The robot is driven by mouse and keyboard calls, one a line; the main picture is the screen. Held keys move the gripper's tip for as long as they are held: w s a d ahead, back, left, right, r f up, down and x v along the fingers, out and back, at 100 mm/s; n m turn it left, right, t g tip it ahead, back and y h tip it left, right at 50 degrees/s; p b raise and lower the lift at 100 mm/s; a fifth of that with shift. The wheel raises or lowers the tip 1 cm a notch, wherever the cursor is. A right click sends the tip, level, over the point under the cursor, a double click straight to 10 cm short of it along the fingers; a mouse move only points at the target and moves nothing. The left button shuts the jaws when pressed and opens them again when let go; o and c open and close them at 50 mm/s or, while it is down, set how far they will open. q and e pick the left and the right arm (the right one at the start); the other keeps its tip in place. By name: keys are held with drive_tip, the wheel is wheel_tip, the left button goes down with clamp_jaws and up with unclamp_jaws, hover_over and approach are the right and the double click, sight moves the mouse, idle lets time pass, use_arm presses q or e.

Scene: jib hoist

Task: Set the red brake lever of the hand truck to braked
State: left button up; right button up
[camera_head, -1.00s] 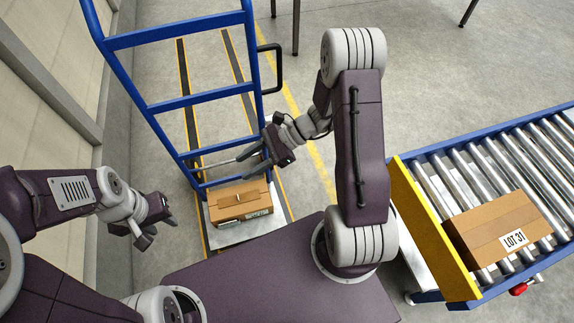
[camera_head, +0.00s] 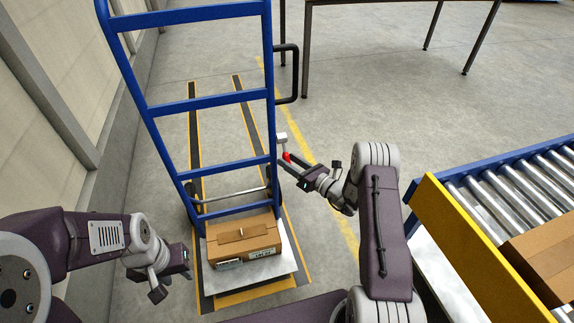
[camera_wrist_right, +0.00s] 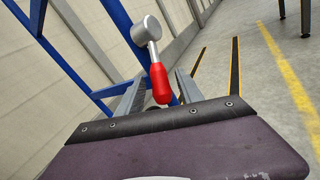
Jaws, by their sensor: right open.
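The blue hand truck (camera_head: 210,103) stands upright ahead of me. Its brake lever has a red grip (camera_head: 287,156) and a silver round head (camera_head: 281,137), just right of the frame. In the right wrist view the red grip (camera_wrist_right: 160,83) points down toward the gripper, with the silver head (camera_wrist_right: 146,31) above it. My right gripper (camera_head: 288,171) is open at the lever. In the wrist view its fingers stand on either side of the red grip; contact cannot be told. My left gripper (camera_head: 170,283) is open and empty, left of the truck.
A cardboard box (camera_head: 243,244) sits on the truck's foot plate. A roller conveyor (camera_head: 520,190) with a yellow end plate (camera_head: 470,240) and another box (camera_head: 545,262) is at right. A wall (camera_head: 50,110) runs along the left. A table (camera_head: 398,3) stands behind.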

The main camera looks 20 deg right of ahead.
drive_tip(key=shift+x, duration=0.85)
drive_tip(key=shift+c, duration=0.3)
clamp_jaws()
idle(0.5)
